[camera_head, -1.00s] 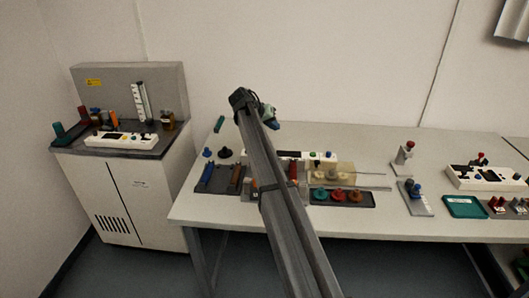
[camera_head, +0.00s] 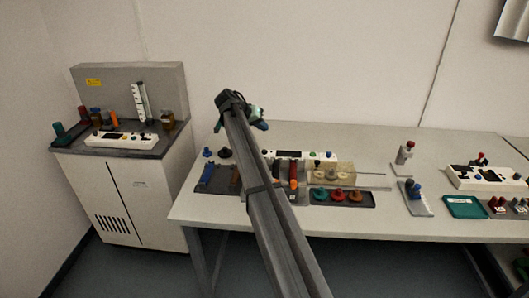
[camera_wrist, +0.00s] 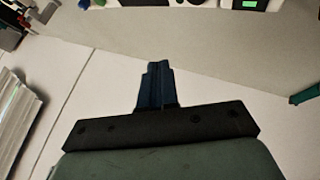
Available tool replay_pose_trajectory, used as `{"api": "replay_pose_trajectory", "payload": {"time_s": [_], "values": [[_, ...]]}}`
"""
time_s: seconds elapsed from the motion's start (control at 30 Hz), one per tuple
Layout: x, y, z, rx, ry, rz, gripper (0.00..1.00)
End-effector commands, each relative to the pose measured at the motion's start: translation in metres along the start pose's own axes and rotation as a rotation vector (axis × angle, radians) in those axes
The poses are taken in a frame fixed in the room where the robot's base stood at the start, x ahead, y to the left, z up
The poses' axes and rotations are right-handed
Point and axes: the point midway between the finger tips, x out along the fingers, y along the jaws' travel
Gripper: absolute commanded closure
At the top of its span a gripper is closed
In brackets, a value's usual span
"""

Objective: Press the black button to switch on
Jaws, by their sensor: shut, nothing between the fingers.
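My gripper (camera_head: 257,118) hangs over the back left of the long table in the head view. In the wrist view its dark blue fingers (camera_wrist: 156,85) are closed together with nothing between them. A white control panel (camera_head: 322,155) with a dark display and small coloured buttons stands on the table, partly hidden behind my arm. Part of a white panel with a lit green display (camera_wrist: 250,4) is cut off at the top of the wrist view, well apart from the fingers. I cannot make out for certain which small dark part is the black button.
A cabinet with another white panel (camera_head: 121,140) and bottles stands at the left. A tray of coloured knobs (camera_head: 366,200) lies at the table's front. Another white panel (camera_head: 487,179) and a teal tray (camera_head: 465,207) are at the right. The table's back right is clear.

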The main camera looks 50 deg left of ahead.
Motion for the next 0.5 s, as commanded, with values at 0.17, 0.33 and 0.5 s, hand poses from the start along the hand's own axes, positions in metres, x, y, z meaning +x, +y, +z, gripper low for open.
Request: {"api": "replay_pose_trajectory", "payload": {"time_s": [0.17,0.33,0.5], "values": [[0.012,-0.008,0.009,-0.001,0.000,0.000,1.00],[0.025,-0.018,0.019,0.000,-0.001,0.000,1.00],[0.039,-0.028,0.029,-0.001,0.000,0.000,1.00]]}}
